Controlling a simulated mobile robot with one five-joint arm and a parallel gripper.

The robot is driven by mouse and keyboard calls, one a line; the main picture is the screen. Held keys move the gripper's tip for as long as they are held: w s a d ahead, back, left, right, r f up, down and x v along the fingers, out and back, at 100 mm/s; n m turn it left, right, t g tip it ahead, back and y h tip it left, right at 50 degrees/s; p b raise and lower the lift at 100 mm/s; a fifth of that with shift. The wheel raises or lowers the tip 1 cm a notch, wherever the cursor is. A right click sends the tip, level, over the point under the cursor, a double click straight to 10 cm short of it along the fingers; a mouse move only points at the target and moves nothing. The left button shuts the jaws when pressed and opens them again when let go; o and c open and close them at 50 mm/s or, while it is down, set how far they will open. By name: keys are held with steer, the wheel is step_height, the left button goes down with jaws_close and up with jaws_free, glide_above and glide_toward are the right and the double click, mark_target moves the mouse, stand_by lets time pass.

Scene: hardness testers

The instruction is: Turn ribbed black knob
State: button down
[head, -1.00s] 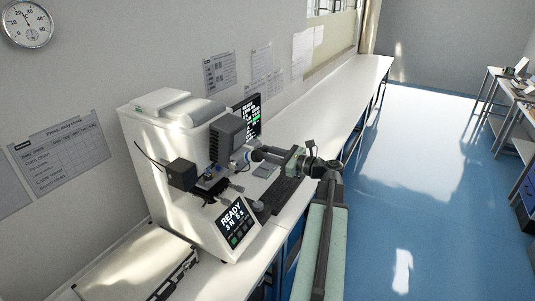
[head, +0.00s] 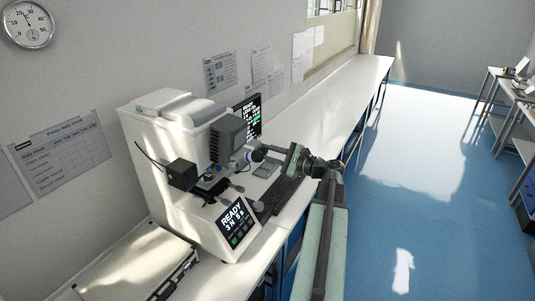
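The white hardness tester (head: 150,165) stands on the bench with a dark head (head: 227,138), a stage below it and a lit screen reading READY (head: 236,222). My gripper (head: 251,156) reaches in from the right to the right side of the tester's head. A small dark round part shows at its tip, but I cannot tell whether this is the ribbed black knob or my fingers. The gap between the fingers is too small to make out, and so is any contact with the knob.
A keyboard (head: 281,194) lies on the bench under my arm, with a monitor (head: 248,117) behind. The long white bench (head: 335,92) is clear farther back. A flat case (head: 140,265) lies at the front left. Blue floor (head: 420,180) is open at the right.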

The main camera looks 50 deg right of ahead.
steer(key=n, duration=0.4)
steer(key=shift+n, duration=0.3)
steer(key=n, duration=0.4)
steer(key=shift+n, duration=0.3)
steer(key=n, duration=0.4)
steer(key=shift+r, duration=0.1)
steer(key=shift+n, duration=2)
steer(key=c, duration=1.2)
jaws_free()
